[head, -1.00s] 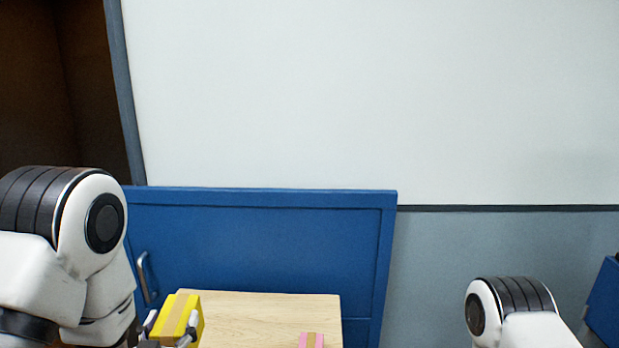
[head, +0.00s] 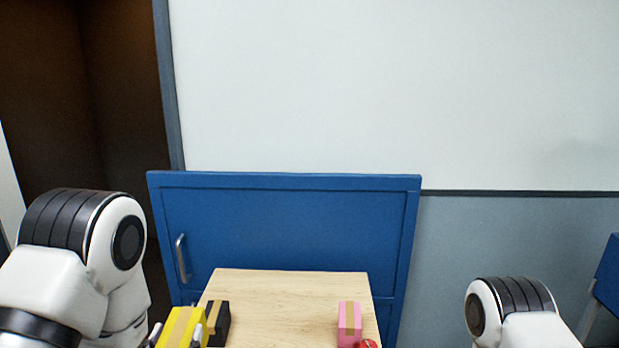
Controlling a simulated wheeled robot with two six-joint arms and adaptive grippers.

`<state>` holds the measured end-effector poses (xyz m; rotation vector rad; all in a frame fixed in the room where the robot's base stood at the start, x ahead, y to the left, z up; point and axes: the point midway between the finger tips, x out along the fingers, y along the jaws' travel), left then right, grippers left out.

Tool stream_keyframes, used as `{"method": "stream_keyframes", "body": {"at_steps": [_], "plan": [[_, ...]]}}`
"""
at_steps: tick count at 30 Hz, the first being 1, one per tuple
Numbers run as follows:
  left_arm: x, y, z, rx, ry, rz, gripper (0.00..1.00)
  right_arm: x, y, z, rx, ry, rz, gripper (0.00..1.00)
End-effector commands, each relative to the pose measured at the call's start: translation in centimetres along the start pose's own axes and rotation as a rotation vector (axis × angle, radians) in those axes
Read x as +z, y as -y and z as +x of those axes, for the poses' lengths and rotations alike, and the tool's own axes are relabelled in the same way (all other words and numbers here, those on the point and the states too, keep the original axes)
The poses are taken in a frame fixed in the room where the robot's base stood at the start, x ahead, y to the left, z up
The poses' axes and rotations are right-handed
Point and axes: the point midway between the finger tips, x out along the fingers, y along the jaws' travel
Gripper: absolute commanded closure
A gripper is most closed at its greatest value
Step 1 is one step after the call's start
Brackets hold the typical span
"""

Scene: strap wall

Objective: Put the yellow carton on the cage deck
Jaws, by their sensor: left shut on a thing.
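The yellow carton (head: 181,328) with a tan tape strip shows at the bottom left of the head view. My left gripper (head: 177,341) is shut on it, with fingertips on both sides. The carton is at the left edge of a pale wooden top, next to a black carton; I cannot tell how high it is held. The wooden surface (head: 285,287) lies in front of a blue panel with a handle; I cannot tell whether it is the cage deck. My right gripper is out of view; only part of my right arm shows.
A black carton (head: 219,322) stands at the surface's left side. A pink carton (head: 349,322) and a red object (head: 367,344) are at its right front. The blue panel (head: 290,225) rises behind. The middle of the surface is clear.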

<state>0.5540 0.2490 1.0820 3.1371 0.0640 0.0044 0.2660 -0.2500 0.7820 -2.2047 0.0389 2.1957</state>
Motion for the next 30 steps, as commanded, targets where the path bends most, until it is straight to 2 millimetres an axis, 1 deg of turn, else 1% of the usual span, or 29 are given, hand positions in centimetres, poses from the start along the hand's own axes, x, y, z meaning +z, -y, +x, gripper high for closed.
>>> {"method": "stream_keyframes", "body": {"at_steps": [1, 3, 5, 6, 8, 9, 11, 12, 15, 16, 18, 19, 20, 21, 23, 30], "plan": [[2.0, -0.2, -0.1, 0.006, 0.001, 0.001, 0.81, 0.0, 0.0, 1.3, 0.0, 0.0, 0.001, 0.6], [4.4, -0.6, -0.3, 0.013, 0.001, 0.0, 0.81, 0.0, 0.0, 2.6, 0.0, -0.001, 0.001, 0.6], [6.2, -0.8, -0.4, 0.019, 0.001, 0.0, 0.81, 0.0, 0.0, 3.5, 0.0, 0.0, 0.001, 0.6], [8.0, -1.1, -0.5, 0.023, 0.002, 0.001, 0.81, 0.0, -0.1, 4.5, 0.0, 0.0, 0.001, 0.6], [10.3, -1.5, -0.6, 0.03, 0.001, 0.001, 0.81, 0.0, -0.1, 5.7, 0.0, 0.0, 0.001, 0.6], [12.3, -1.8, -0.7, 0.035, 0.003, 0.001, 0.81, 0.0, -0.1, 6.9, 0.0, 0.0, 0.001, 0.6], [15.0, -2.3, -0.8, 0.043, 0.001, 0.0, 0.81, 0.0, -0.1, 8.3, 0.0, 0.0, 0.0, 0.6], [17.2, -2.7, -0.9, 0.048, 0.002, 0.0, 0.81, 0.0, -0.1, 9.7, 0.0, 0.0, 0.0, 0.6], [21.3, -3.7, -1.0, 0.059, -0.001, 0.001, 0.81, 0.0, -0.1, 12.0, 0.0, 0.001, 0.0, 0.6], [22.0, -4.0, -0.9, 0.059, -0.003, 0.001, 0.81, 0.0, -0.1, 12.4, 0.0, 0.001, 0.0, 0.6], [23.3, -4.5, -0.8, 0.063, -0.004, 0.0, 0.81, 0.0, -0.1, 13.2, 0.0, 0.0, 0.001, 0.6], [23.6, -4.7, -0.6, 0.062, -0.004, 0.0, 0.81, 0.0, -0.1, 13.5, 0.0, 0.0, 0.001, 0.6], [23.4, -4.9, -0.4, 0.06, -0.006, 0.0, 0.81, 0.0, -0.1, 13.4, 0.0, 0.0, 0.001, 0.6], [22.4, -5.0, 0.1, 0.054, -0.008, 0.001, 0.81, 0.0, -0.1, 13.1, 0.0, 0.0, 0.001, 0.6], [21.7, -4.8, 0.4, 0.044, -0.006, 0.0, 0.81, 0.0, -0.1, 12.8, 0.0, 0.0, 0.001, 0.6], [21.6, -4.7, 0.4, 0.04, -0.003, 0.0, 0.81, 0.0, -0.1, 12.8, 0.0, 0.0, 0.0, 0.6]]}}
